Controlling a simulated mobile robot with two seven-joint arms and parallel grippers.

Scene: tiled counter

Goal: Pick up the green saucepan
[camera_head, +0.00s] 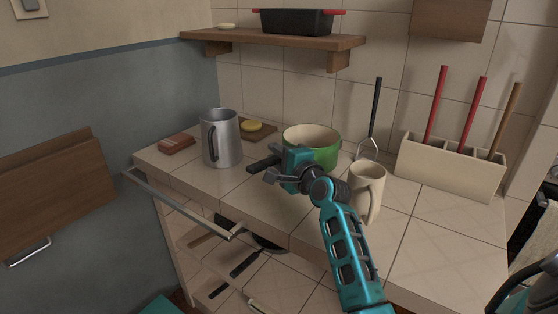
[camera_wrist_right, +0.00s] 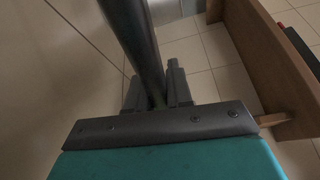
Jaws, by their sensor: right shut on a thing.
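The green saucepan (camera_head: 326,158), cream inside, is at the back of the tiled counter, right of the metal pitcher. Its dark handle (camera_head: 262,163) points left towards the front, partly hidden by my right gripper (camera_head: 283,166). That gripper is shut on the handle. In the right wrist view the dark handle (camera_wrist_right: 140,40) runs between the two fingers of the gripper (camera_wrist_right: 157,88). I cannot tell whether the pan's base touches the counter. My left gripper is not in view.
A metal pitcher (camera_head: 221,140) stands left of the pan and a cream mug (camera_head: 367,190) to its right, close to my right arm. A holder (camera_head: 450,168) with long-handled tools is at the right. A wooden shelf (camera_head: 285,41) hangs above. The front right counter is clear.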

